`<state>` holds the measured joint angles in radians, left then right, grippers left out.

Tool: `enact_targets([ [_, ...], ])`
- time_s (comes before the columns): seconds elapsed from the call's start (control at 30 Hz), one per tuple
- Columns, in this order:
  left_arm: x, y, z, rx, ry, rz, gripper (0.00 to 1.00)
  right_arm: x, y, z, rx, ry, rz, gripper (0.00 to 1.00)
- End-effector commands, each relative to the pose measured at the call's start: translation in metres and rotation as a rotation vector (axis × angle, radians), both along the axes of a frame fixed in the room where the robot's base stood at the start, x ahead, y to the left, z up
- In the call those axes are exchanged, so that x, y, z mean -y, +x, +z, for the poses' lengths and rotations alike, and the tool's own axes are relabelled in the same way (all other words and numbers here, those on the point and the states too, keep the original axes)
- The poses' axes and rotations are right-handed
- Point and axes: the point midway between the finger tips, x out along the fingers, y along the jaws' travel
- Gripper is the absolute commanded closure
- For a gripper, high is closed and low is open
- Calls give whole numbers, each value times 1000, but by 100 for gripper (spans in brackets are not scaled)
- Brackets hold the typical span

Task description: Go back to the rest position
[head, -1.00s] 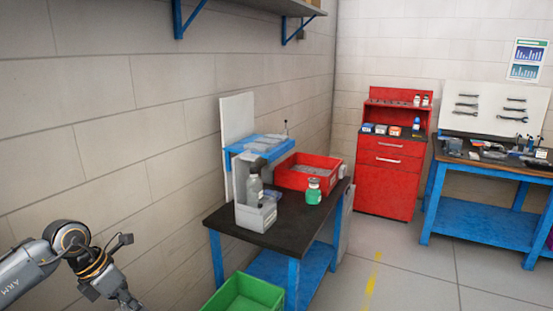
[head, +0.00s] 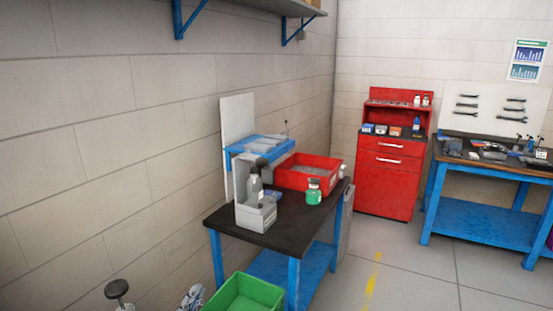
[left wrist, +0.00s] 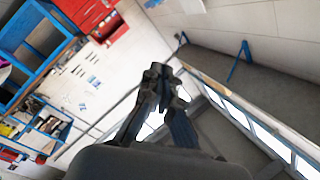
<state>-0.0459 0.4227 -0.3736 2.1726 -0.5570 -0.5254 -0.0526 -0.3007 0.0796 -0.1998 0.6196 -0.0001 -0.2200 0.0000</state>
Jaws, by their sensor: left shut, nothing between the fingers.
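Most of my left arm is below the head view. My right gripper is not in either view.
A blue-legged table (head: 292,236) with a dark top carries a grey holder with a bottle, a red bin (head: 307,175) and a green-labelled jar (head: 314,192). A red cabinet (head: 386,185) and a blue workbench (head: 480,216) stand at the back. Open floor lies at right.

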Motion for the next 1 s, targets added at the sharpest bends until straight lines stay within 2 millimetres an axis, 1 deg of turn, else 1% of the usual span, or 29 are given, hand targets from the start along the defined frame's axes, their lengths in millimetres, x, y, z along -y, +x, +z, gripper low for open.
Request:
enact_targets([
  [0.03, -13, -15, -28, -126, -91, 75, 100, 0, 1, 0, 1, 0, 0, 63],
  [0.07, -22, -24, -45, -206, -142, 121, 100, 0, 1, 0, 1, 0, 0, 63],
  [0.1, -31, -40, -69, -313, -205, 182, 100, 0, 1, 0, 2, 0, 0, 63],
  [0.17, -42, -68, -102, -472, -289, 262, 100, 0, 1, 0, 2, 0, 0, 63],
  [0.2, -46, -87, -120, -567, -335, 307, 100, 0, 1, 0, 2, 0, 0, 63],
  [0.27, -49, -114, -143, -691, -390, 361, 100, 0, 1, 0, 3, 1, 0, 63],
  [0.3, -50, -131, -155, -763, -420, 392, 100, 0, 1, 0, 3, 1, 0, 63],
  [0.37, -50, -155, -170, -862, -456, 430, 100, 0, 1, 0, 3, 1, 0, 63],
  [0.4, -50, -170, -178, -923, -478, 453, 100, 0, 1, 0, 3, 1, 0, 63],
  [0.47, -48, -192, -188, -1005, -505, 482, 100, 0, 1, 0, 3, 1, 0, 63],
  [0.5, -47, -207, -194, -1060, -522, 500, 100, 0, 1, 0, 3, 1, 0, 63],
  [0.67, -40, -261, -209, -1251, -575, 560, 100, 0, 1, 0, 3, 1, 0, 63],
  [0.7, -38, -274, -211, -1297, -587, 573, 100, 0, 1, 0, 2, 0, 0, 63],
  [0.73, -37, -277, -218, -1316, -589, 578, 100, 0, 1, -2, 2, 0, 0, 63],
  [0.8, -37, -269, -242, -1316, -581, 579, 100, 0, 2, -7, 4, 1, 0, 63],
  [0.87, -37, -266, -260, -1319, -577, 580, 100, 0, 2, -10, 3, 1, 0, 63],
  [0.97, -36, -261, -292, -1328, -573, 582, 100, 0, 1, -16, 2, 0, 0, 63],
  [1.0, -35, -260, -307, -1333, -571, 584, 100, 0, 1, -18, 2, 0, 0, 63],
])
